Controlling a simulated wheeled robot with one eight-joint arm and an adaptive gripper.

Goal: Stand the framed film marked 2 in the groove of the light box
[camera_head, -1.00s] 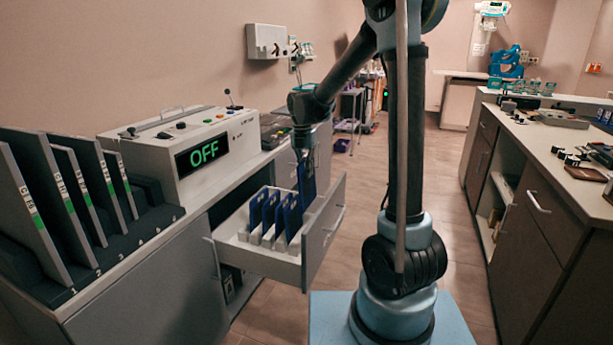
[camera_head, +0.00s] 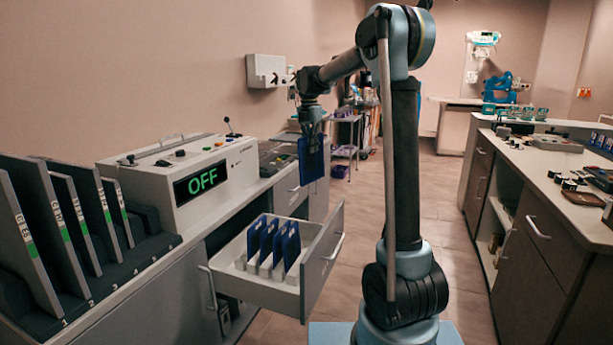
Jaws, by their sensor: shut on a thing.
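My gripper (camera_head: 311,136) is shut on a dark blue framed film (camera_head: 311,165), which hangs upright below it, above the far end of the open drawer and clear of it. I cannot read any number on this film. Several more blue framed films (camera_head: 266,240) stand in a row in white holders inside the drawer (camera_head: 262,285). A white console (camera_head: 175,165) with a green "OFF" display stands on the left counter. I cannot make out a groove, or tell for sure which thing is the light box.
A rack of tall grey panels (camera_head: 35,235) with numbered slots stands at the left front. The open drawer juts into the aisle. A dark-fronted counter (camera_head: 545,215) with small items runs along the right. The aisle floor (camera_head: 440,185) beyond the drawer is clear.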

